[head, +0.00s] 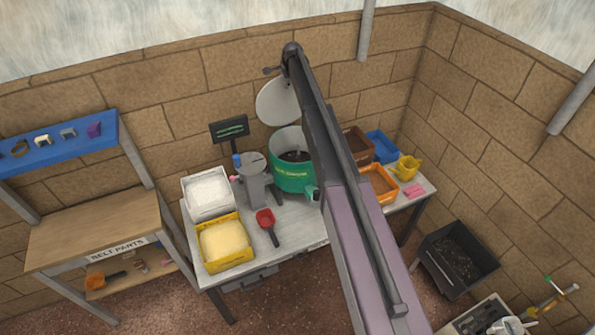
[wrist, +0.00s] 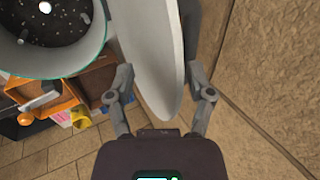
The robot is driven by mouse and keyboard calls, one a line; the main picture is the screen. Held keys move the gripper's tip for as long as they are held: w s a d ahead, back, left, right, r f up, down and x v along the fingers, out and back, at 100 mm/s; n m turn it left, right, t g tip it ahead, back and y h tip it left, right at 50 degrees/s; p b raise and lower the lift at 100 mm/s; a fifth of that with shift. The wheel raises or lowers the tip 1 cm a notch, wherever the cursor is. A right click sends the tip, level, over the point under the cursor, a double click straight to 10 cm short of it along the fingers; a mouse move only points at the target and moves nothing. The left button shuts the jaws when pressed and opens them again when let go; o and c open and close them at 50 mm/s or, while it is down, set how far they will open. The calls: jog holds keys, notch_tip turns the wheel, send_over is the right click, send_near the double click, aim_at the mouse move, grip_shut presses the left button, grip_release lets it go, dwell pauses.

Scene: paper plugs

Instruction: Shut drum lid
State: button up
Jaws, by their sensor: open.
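The green drum (head: 292,177) stands open on the grey bench, with dark bits inside. Its round white lid (head: 278,103) is raised upright behind the opening, partly hidden by my arm. In the wrist view the lid (wrist: 152,50) appears nearly edge-on, and the drum's rim (wrist: 52,74) is at upper left. My gripper (wrist: 158,68) is open, with one finger on each side of the lid's edge. I cannot tell whether either finger touches it. In the head view my fingers cannot be made out clearly.
A grey machine (head: 254,180), a white tray (head: 209,196), a yellow tray (head: 226,246) and a red scoop (head: 266,222) are left of the drum. Orange (head: 380,184) and blue (head: 383,146) bins stand right. A block wall (wrist: 260,70) is close beside my gripper.

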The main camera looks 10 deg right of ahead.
jog(key=shift+s+d+f+b, duration=0.1)
jog(key=shift+s+d, duration=0.1)
jog(key=shift+s, duration=0.55)
jog(key=shift+s+d+f+b, duration=0.1)
jog(key=shift+s+d, duration=0.1)
jog(key=shift+s, duration=0.5)
jog(key=shift+s+d+f+b, duration=0.1)
jog(key=shift+s+d, duration=0.1)
jog(key=shift+s, duration=0.65)
jog(key=shift+s+d+f+b, duration=0.15)
jog(key=shift+s+f+b, duration=0.05)
jog(key=shift+s, duration=0.35)
jog(key=shift+s+d+f+b, duration=0.15)
jog(key=shift+s+b, duration=0.05)
jog(key=shift+s, duration=0.35)
jog(key=shift+s+d+f+b, duration=0.15)
jog(key=shift+s+f+b, duration=0.05)
jog(key=shift+s, duration=0.35)
jog(key=shift+s+d+f+b, duration=0.2)
jog(key=shift+s+f+b, duration=0.25)
jog(key=shift+s, duration=0.35)
jog(key=shift+s+d+f+b, duration=0.2)
jog(key=shift+s+f+b, duration=0.2)
jog(key=shift+s, duration=0.4)
jog(key=shift+s+d+f+b, duration=0.25)
jog(key=shift+s+f+b, duration=0.3)
jog(key=shift+s, duration=0.2)
jog(key=shift+s+d+f+b, duration=0.2)
jog(key=shift+s+f+b, duration=0.35)
jog(key=shift+s, duration=0.2)
